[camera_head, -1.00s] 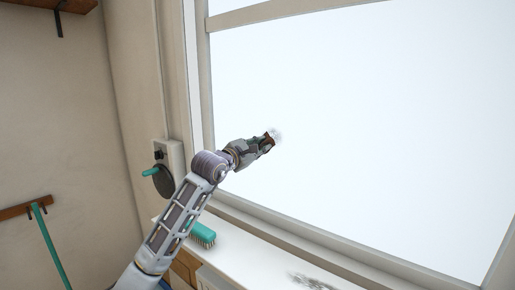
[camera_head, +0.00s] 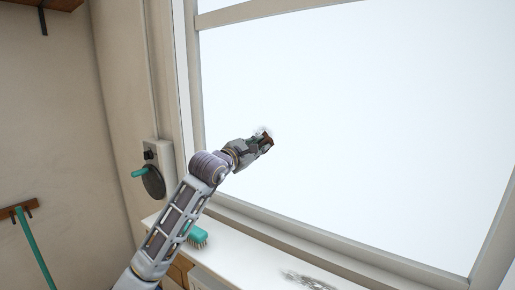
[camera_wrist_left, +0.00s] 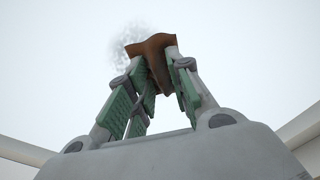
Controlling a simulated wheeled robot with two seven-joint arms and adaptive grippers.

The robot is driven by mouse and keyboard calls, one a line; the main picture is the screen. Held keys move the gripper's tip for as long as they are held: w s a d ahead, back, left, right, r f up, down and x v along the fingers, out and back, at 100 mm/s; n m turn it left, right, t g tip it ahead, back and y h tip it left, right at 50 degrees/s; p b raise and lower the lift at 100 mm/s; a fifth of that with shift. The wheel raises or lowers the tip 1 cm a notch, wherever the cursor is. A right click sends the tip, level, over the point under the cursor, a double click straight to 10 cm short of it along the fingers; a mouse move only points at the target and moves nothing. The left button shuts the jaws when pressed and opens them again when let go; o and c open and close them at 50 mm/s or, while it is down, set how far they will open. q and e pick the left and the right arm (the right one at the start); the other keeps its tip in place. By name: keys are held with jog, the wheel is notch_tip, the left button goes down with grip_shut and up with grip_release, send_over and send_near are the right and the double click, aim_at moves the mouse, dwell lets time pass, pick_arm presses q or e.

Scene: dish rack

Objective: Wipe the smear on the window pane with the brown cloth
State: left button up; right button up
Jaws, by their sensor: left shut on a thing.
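The window pane (camera_head: 370,130) is a large bright white area. The smear (camera_head: 262,131) is a small faint grey patch on it, partly hidden behind my left gripper. In the left wrist view the smear (camera_wrist_left: 122,52) shows just left of and behind the cloth. My left gripper (camera_head: 264,143) is shut on the brown cloth (camera_wrist_left: 153,46), which sticks out past the fingertips. The cloth is at the smear's edge; I cannot tell whether it touches the glass. My right gripper is not in view.
A teal brush (camera_head: 198,236) lies on the white sill (camera_head: 250,253) below my arm. A round grey fitting with a teal handle (camera_head: 152,181) is on the wall at left. The window frame (camera_head: 330,238) borders the pane.

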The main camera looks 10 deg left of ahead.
aim_at(274, 141)
pick_arm(q)
jog(key=shift+s+d, duration=0.15)
jog(key=shift+d, duration=0.35)
jog(key=shift+s+d+b, duration=0.25)
jog(key=shift+d+b, duration=0.05)
jog(key=shift+d, duration=0.4)
jog(key=shift+s+d+b, duration=0.2)
jog(key=shift+d+b, duration=0.1)
jog(key=shift+d, duration=0.35)
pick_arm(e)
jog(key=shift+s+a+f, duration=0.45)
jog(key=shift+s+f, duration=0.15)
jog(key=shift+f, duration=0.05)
pick_arm(q)
jog(key=shift+r, duration=0.7)
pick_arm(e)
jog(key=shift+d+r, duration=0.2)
pick_arm(q)
jog(key=shift+w+a+b, duration=0.2)
jog(key=shift+w+a, duration=0.1)
jog(key=shift+a, duration=0.55)
jog(key=shift+w+a+b, duration=0.15)
jog(key=shift+w+a, duration=0.15)
jog(key=shift+a, duration=0.75)
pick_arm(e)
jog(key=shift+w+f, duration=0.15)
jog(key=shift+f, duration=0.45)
